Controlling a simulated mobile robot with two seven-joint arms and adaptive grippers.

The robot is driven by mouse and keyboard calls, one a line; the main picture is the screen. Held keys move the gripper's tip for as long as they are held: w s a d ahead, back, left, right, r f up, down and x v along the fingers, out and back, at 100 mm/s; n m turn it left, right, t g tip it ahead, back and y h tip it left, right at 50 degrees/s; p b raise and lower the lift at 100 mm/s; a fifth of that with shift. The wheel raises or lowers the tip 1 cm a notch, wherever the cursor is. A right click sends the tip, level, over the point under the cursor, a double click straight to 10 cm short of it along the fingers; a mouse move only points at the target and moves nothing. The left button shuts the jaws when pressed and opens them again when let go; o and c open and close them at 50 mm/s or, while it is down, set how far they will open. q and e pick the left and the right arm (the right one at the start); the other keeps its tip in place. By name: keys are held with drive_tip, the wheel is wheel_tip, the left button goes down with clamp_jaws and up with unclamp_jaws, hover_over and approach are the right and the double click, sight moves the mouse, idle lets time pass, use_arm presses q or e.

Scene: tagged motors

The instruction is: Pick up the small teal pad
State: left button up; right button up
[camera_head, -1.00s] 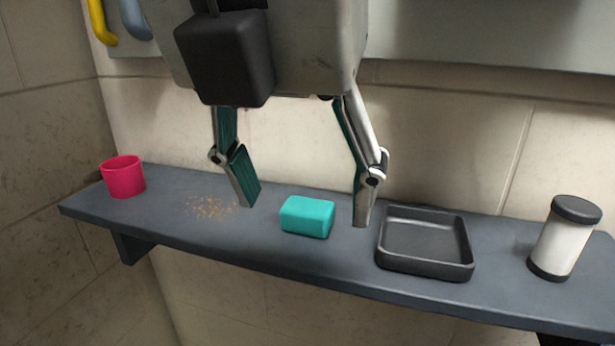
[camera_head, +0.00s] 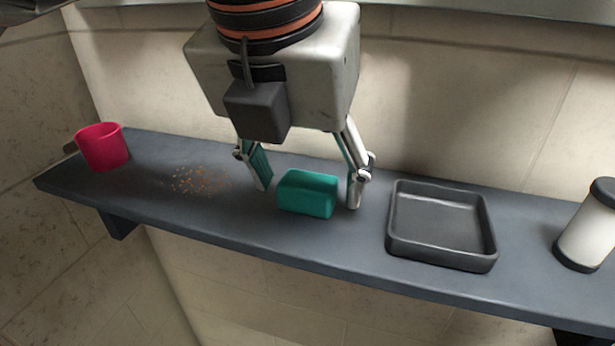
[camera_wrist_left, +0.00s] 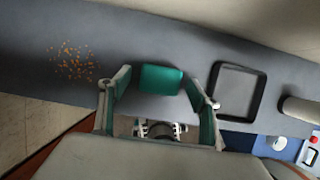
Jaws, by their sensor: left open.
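The small teal pad (camera_head: 307,194) lies on the dark grey shelf (camera_head: 340,250), near its middle. It also shows in the left wrist view (camera_wrist_left: 160,79), ahead of the fingertips and between their lines. My left gripper (camera_head: 309,198) is open, pointing down over the shelf. One finger is at the pad's left end and the other at its right end. I see a small gap on the left; whether the right finger touches the pad I cannot tell. My right gripper is not in view.
A dark square tray (camera_head: 440,256) stands right of the pad. A white jar with a dark lid (camera_head: 587,232) is at the far right. A pink cup (camera_head: 103,148) stands at the left end. Brown crumbs (camera_head: 200,181) lie between cup and pad. A wall rises behind the shelf.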

sight(306, 183)
use_arm(q)
drive_tip(key=shift+f, duration=0.1)
drive_tip(key=c, duration=1.1)
wheel_tip(306, 183, up, 10)
drive_tip(key=shift+r, duration=0.1)
drive_tip(key=o, duration=0.5)
drive_tip(key=shift+w, duration=0.1)
drive_tip(key=c, duration=0.5)
